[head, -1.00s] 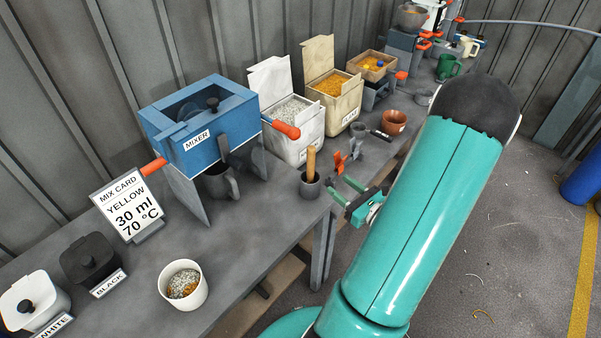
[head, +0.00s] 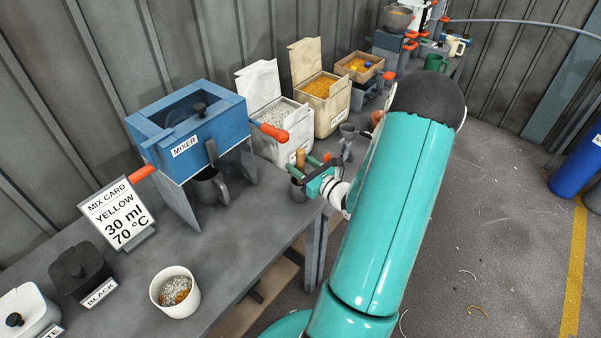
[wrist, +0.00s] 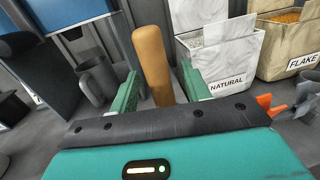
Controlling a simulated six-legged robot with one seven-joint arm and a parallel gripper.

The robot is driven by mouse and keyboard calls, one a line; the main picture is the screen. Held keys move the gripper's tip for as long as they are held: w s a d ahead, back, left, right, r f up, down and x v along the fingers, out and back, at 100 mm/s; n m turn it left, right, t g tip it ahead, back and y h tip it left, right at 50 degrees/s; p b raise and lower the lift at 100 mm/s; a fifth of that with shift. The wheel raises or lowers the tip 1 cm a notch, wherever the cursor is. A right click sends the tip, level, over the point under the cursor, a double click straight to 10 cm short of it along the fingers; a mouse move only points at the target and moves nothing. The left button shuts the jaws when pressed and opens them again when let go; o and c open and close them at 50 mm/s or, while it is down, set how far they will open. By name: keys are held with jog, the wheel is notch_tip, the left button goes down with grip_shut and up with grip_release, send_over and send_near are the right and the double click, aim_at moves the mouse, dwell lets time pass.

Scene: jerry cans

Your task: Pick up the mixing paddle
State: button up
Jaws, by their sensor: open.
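In the wrist view the handle (wrist: 153,62) stands in the gap between the two green fingers of my gripper (wrist: 160,72). Neither finger visibly touches it. I cannot tell how deep it sits between them.
The blue mixer (head: 188,130) with an orange-ended lever (head: 273,132) stands left of the handle, a grey mug (head: 209,187) under it. The natural sack (head: 265,100) and flake sack (head: 320,95) stand behind. A white cup of granules (head: 175,290) is nearer.

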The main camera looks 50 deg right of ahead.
jog(key=shift+w, duration=0.25)
grip_shut()
jog(key=shift+r, duration=0.1)
